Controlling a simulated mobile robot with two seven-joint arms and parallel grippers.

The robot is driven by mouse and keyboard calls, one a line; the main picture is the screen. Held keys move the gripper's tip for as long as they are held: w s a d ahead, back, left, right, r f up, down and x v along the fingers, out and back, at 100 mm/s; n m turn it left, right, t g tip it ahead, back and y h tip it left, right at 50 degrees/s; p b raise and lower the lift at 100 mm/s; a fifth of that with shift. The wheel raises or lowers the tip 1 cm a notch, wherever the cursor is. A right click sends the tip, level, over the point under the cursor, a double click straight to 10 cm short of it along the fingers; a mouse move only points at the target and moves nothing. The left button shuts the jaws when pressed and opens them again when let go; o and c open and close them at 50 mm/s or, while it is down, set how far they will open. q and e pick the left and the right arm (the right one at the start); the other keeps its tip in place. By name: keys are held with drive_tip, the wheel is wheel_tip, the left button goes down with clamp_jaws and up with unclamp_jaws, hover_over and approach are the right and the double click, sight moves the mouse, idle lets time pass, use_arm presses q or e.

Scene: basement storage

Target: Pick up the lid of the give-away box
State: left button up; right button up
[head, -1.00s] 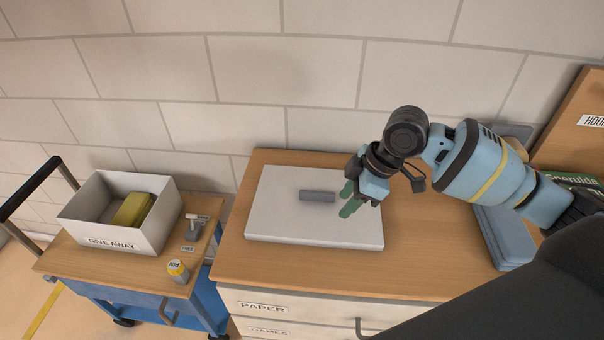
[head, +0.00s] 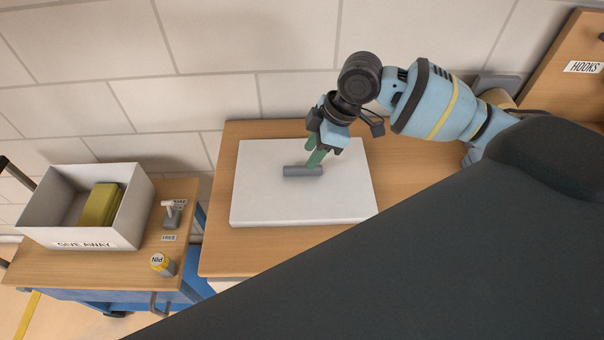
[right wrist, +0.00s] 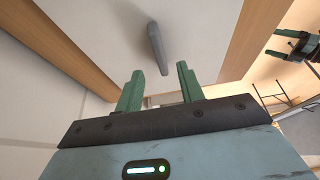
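The lid (head: 290,207) is a flat white slab with a grey bar handle (head: 303,171), lying on the wooden cabinet top. The lid (right wrist: 100,35) and its handle (right wrist: 157,46) also show in the right wrist view. My right gripper (head: 312,160) is at the handle in the head view. In the right wrist view its green fingers (right wrist: 158,88) are apart with nothing between them, and the handle lies beyond the tips. The white give-away box (head: 130,215) stands open on the cart at left, with a yellow-green item (head: 101,205) inside.
The wooden cart (head: 60,268) also carries a small yellow-topped tin (head: 162,264) and a grey-and-white object (head: 173,213) beside the box. A wooden board labelled HOOKS (head: 583,67) stands at right. The brick wall is close behind the cabinet.

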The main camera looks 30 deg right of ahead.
sight(303, 167)
drive_tip(key=shift+x, duration=2.6)
drive_tip(key=shift+s+d, duration=0.1)
drive_tip(key=shift+c, duration=0.2)
clamp_jaws()
